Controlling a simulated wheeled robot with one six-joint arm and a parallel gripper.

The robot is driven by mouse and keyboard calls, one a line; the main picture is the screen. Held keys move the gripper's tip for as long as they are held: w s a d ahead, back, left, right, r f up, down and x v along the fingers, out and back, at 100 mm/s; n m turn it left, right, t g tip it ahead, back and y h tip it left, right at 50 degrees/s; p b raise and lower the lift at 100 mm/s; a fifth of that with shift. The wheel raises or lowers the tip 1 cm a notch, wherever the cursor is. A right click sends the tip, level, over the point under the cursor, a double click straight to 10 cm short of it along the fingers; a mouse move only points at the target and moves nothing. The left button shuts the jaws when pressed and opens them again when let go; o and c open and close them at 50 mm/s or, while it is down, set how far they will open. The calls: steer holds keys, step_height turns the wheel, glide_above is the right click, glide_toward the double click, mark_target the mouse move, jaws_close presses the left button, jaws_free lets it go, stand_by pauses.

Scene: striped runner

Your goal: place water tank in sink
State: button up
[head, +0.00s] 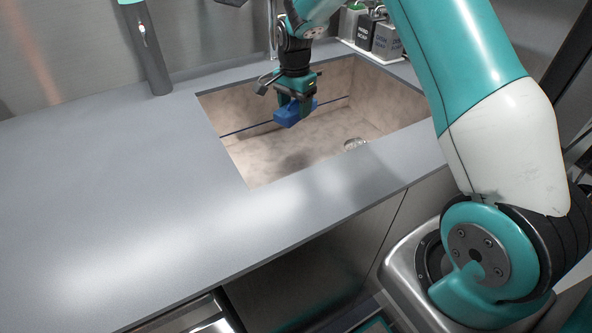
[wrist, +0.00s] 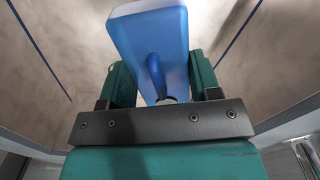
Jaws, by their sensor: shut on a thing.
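The water tank (head: 289,114) is a small blue block-like container. In the wrist view the tank (wrist: 152,45) is translucent blue with a paler end face. My gripper (head: 297,103) is shut on it, with a green finger on either side in the wrist view. The tank hangs over the sink (head: 310,150), a beige rectangular basin set into the grey counter. It appears above the basin floor, though its exact height is hard to judge. The gripper hides part of the tank in the head view.
A round drain (head: 355,144) lies in the basin floor. Soap dispensers (head: 387,40) stand on a tray behind the sink at the right. A dark cylinder with a teal top (head: 147,50) stands at the back left. The counter (head: 110,180) left of the sink is clear.

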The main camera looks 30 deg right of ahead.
mark_target(295, 148)
steer(key=f+m+b, duration=0.1)
steer(key=w+f+b, duration=0.1)
steer(key=d+f+m+b, duration=0.1)
steer(key=shift+w+f+m, duration=0.25)
steer(key=shift+w+m, duration=0.05)
steer(key=shift+w, duration=0.1)
steer(key=shift+w+d+f+m+b, duration=0.2)
steer(key=shift+w+d+m+b, duration=0.1)
steer(key=shift+m+b, duration=0.5)
step_height(295, 148, down, 10)
steer(key=shift+r+b, duration=0.15)
steer(key=shift+b, duration=0.15)
steer(key=o, duration=1)
steer(key=shift+c, duration=0.2)
